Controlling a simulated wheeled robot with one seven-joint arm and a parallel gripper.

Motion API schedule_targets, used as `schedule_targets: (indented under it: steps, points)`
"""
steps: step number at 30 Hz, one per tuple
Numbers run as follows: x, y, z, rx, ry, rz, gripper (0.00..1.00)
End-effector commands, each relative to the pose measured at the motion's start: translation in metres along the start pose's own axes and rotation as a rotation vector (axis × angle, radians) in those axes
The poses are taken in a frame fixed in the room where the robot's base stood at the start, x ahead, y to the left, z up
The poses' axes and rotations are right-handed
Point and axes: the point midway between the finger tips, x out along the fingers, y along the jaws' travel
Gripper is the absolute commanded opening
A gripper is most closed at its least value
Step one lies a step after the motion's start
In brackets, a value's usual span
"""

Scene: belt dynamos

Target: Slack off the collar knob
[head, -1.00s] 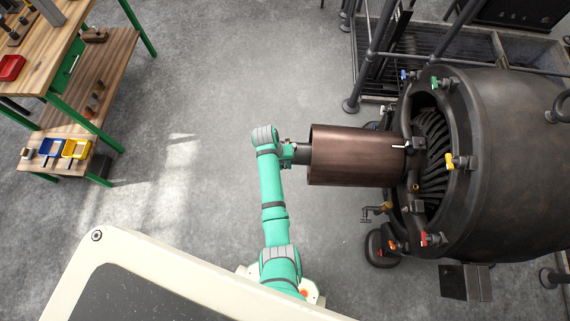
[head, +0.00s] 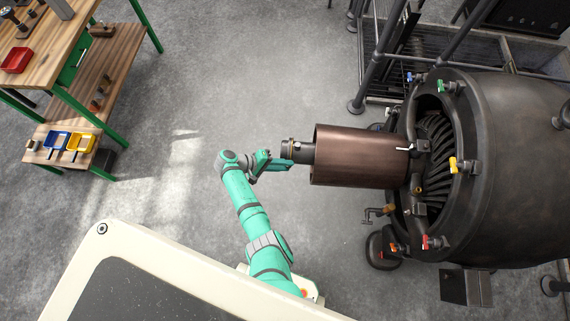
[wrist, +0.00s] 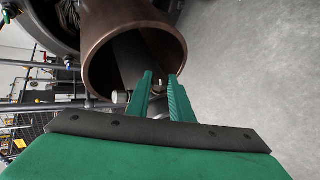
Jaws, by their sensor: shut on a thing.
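A copper-brown cylinder (head: 358,155) lies level, its right end inside the big dark machine drum. A dark shaft (head: 305,153) sticks out of its left end and carries a small collar (head: 290,147). My gripper (head: 290,163) is at the shaft's left end, beside the collar. In the wrist view, my gripper's green fingers (wrist: 162,80) point toward the shaft and cylinder mouth, shut on a small pale piece that I take for the collar knob (wrist: 160,84). The fingers hide most of it. A grey round-ended piece (wrist: 121,97) shows just left of the fingers.
The dark drum (head: 510,150) has several coloured-handled clamps round its rim. Railings (head: 372,70) stand behind. A wooden bench (head: 110,50) with small trays stands at the far left. The grey floor (head: 220,80) between bench and cylinder is clear.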

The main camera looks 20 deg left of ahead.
Motion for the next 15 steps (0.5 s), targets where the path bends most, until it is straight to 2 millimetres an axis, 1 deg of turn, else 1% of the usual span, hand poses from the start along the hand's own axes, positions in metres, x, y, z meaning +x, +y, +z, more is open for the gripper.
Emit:
schedule_targets:
  steps: [6,15]
  points:
    - [0.0015,0.0002,0.0013,-0.038,-0.003,0.079,0.0]
    - [0.0022,0.0002,0.0016,-0.053,-0.004,0.111,0.0]
